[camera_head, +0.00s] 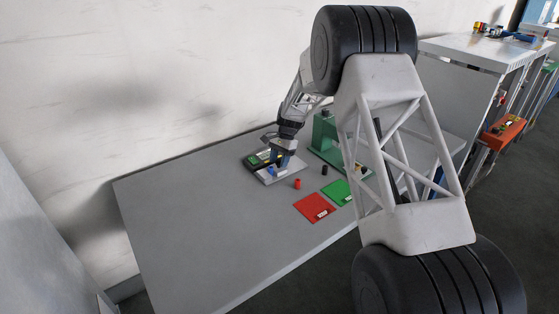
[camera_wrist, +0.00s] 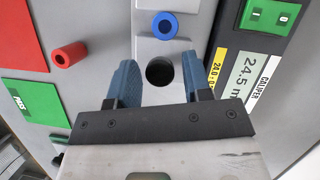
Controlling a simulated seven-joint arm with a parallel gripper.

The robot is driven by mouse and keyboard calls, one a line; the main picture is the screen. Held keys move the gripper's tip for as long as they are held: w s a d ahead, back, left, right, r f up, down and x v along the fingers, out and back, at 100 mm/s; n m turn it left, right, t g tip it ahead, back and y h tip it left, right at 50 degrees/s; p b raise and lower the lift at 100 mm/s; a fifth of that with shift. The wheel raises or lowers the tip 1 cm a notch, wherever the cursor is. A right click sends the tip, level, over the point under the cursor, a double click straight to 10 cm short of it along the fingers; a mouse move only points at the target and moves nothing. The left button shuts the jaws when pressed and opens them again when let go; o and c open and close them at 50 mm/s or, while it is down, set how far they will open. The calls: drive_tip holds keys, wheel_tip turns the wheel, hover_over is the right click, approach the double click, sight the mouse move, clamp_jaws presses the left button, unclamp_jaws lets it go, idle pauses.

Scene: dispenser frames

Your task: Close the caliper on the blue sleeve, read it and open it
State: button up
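The blue sleeve (camera_wrist: 165,25) stands on a pale grey plate in the wrist view, with its round bore facing up. The caliper (camera_wrist: 247,75) is the dark unit at the right, with a green display reading about "24.5 m", cut off by the view. A yellow label beside it begins "24.0". My gripper (camera_wrist: 160,84) is open, its two blue fingers apart on either side of a dark round opening. The sleeve is beyond the fingertips, not between them. In the head view my gripper (camera_head: 283,154) is low over the caliper (camera_head: 255,160), hiding part of it.
A red sleeve (camera_head: 297,183) and a black cylinder (camera_head: 324,170) stand nearby on the grey table (camera_head: 200,220). A red mat (camera_head: 310,204) and a green mat (camera_head: 338,191) lie in front. A green stand (camera_head: 325,140) is behind. The table's left side is clear.

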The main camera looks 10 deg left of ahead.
sight(279, 161)
drive_tip(key=shift+o, duration=0.6)
drive_tip(key=v, duration=0.7)
drive_tip(key=shift+w+r, duration=0.15)
drive_tip(key=shift+r, duration=0.2)
drive_tip(key=s+m+t, duration=0.1)
drive_tip(key=m, duration=0.1)
drive_tip(key=m+t+h, duration=0.1)
drive_tip(key=m, duration=0.1)
drive_tip(key=s+a+m+t+h, duration=0.1)
drive_tip(key=m, duration=0.1)
drive_tip(key=shift+s+a+t, duration=0.1)
drive_tip(key=shift+s+t, duration=0.25)
drive_tip(key=shift+t, duration=0.05)
drive_tip(key=shift+f, duration=0.15)
drive_tip(key=shift+f, duration=3.8)
